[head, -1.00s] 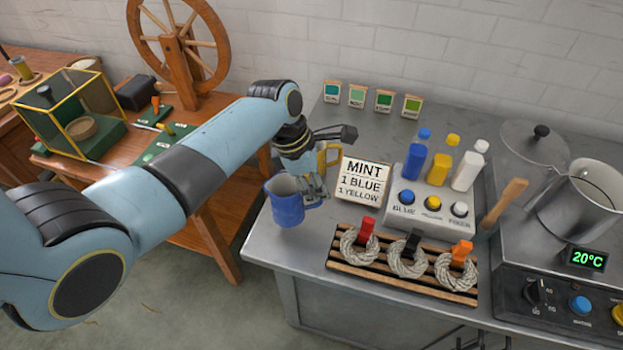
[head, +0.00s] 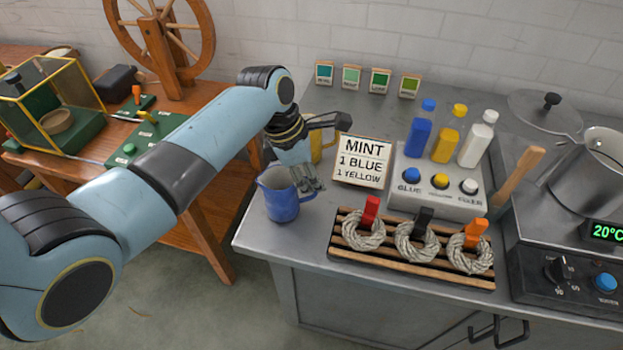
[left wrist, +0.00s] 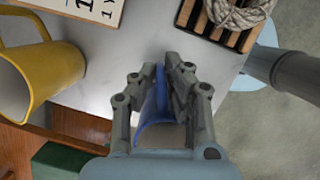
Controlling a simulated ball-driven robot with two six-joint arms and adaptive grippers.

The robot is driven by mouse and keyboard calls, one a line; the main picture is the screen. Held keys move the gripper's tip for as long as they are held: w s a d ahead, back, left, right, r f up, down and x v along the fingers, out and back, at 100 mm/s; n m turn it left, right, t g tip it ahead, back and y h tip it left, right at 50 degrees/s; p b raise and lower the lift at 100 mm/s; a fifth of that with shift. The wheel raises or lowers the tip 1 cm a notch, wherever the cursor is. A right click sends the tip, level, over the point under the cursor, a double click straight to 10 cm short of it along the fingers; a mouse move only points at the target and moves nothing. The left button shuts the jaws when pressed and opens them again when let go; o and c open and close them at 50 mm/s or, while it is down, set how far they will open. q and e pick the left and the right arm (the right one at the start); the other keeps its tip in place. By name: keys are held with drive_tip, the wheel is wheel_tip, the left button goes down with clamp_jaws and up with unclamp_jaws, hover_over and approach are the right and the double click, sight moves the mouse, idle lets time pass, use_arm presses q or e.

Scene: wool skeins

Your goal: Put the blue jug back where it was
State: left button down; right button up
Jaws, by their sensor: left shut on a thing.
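The blue jug (head: 281,196) is upright at the left front corner of the grey metal counter, its handle to the right. My left gripper (head: 313,186) is shut on the jug's handle side. In the left wrist view the fingers (left wrist: 163,75) close around a blue part of the jug (left wrist: 158,105); most of the jug is hidden behind the gripper there. I cannot tell whether the jug's base touches the counter. A yellow jug (head: 318,146) stands behind my gripper, partly hidden; it is large in the left wrist view (left wrist: 25,80). My right gripper is not in view.
The MINT card (head: 361,161) stands right of the gripper. A slatted wooden rack (head: 405,253) with pale skeins is at the front. The dispenser (head: 435,185) with coloured bottles and the pot (head: 590,175) are farther right. The counter's left edge is close to the jug.

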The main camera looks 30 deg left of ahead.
use_arm(q)
drive_tip(key=shift+f, duration=0.1)
drive_tip(key=c, duration=1.4)
unclamp_jaws()
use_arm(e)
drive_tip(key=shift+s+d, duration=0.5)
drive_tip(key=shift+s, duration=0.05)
use_arm(q)
drive_tip(key=p+v, duration=0.1)
drive_tip(key=v, duration=1.1)
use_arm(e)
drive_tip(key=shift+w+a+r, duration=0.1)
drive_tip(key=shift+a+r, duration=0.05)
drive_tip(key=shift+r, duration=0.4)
